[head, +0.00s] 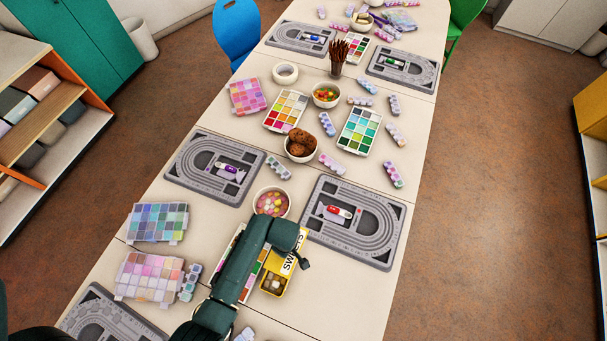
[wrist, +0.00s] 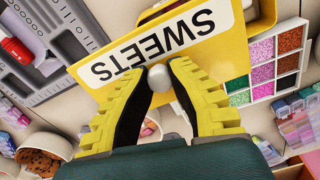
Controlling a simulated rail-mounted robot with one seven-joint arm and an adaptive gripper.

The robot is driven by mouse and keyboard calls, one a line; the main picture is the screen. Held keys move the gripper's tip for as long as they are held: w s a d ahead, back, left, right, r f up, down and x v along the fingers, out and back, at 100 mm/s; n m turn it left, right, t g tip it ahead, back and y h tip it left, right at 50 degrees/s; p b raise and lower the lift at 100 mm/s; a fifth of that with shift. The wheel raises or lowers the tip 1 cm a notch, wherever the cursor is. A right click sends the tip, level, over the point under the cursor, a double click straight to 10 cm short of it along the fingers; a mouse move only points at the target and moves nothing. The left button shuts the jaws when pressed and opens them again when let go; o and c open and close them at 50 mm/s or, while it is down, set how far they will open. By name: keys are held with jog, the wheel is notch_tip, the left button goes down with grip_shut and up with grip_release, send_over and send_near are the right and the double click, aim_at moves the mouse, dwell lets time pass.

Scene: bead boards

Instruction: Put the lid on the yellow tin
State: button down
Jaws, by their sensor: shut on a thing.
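The yellow lid (wrist: 205,38) has a white SWEETS label and a small silver knob (wrist: 160,78). My gripper (wrist: 165,76) is shut on the knob in the wrist view. In the head view the lid (head: 291,262) is tilted, beside and partly over the yellow tin (head: 275,291). The tin is open at its near end, with pale and brown pieces inside. My arm hides part of the lid and tin in the head view. In the wrist view the lid covers most of what lies behind it, and I cannot tell whether it touches the tin.
A grey bead board (head: 390,247) with a red item lies to the right of the tin. A bowl of sweets (head: 286,190) stands just behind. A bead palette (wrist: 290,35) lies close beside the tin. Bare table (head: 345,300) shows at the front right.

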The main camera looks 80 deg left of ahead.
aim_at(278, 268)
jog(key=s+d+p, duration=0.1)
jog(key=d, duration=0.1)
jog(key=s+d+r+p, duration=0.1)
jog(key=d, duration=0.1)
jog(key=s+d+r, duration=0.1)
jog(key=shift+s+d+r+p, duration=0.1)
jog(key=shift+s+d+p, duration=0.3)
jog(key=shift+a+f, duration=0.1)
jog(key=shift+f, duration=0.1)
notch_tip(278, 268, down, 5)
jog(key=b, duration=0.5)
jog(key=shift+r, duration=0.2)
jog(key=shift+f+b, duration=0.65)
jog(key=shift+f, duration=0.15)
jog(key=shift+w+r+p, duration=0.1)
jog(key=shift+r+p, duration=0.05)
jog(key=shift+p, duration=0.4)
jog(key=shift+f, duration=0.3)
jog(key=shift+f, duration=0.2)
